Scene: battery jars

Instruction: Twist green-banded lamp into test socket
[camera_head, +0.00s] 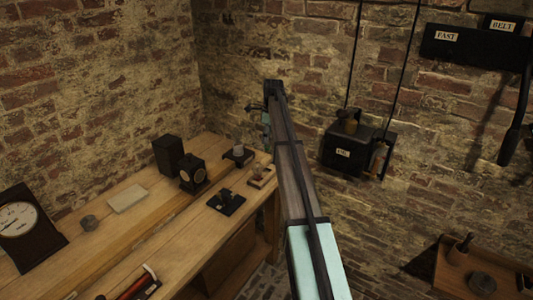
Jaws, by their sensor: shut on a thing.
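My arm reaches up from the bottom of the picture to the far end of the bench. My gripper (254,108) is small and dark at the arm's far end, above the bench's back right corner. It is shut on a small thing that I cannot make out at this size. I cannot pick out a green band anywhere. A black square base with a raised fitting (226,200) lies on the bench, and a grey cylinder on a dark base (238,154) stands behind it. I cannot tell which is the test socket. The gripper is apart from both.
The wooden bench (125,225) also holds a dial meter (20,222), a pale slab (128,199), black boxes (168,154), a small wooden block (262,177) and a red-handled tool (137,283). A hanging black box (350,153) is right of my arm.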

